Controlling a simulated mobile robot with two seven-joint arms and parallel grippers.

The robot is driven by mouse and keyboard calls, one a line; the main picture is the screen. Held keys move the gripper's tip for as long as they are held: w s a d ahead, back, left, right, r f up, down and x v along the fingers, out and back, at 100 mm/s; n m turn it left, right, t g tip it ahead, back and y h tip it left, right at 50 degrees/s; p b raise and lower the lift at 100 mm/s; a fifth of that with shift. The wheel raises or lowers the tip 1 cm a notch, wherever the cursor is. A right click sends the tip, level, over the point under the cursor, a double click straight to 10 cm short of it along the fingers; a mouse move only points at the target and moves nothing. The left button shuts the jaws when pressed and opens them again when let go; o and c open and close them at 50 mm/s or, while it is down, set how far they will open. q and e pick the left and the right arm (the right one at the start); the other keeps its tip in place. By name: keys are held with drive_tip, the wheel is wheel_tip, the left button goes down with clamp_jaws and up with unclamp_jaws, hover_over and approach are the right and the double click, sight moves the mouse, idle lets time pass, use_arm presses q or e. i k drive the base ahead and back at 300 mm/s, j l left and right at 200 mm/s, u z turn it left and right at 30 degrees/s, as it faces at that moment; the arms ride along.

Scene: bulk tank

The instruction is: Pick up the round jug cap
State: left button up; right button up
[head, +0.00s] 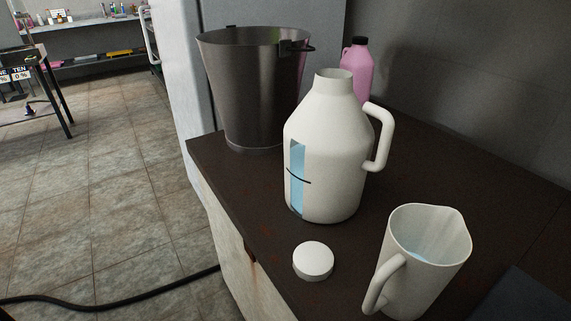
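The round white jug cap (313,262) lies flat on the dark countertop (240,205), close to its front left edge. Just behind it stands a white jug (327,150) with a handle on its right side. The jug's neck is open, and a clear strip on its side shows blue liquid and a dark line. Neither of my grippers is in view.
A white pitcher (427,255) with some bluish liquid stands right of the cap, its handle toward the cap. A metal bucket (250,90) and a pink bottle (357,68) stand farther back. A black hose (110,305) lies on the tiled floor.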

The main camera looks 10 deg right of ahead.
sight(313, 262)
drive_tip(key=i+j+z, duration=0.2)
drive_tip(key=z, duration=0.15)
drive_tip(key=i+j+z, duration=0.15)
drive_tip(key=j+z, duration=0.25)
drive_tip(key=i+j+z, duration=0.15)
drive_tip(key=j+z, duration=0.2)
drive_tip(key=j, duration=0.15)
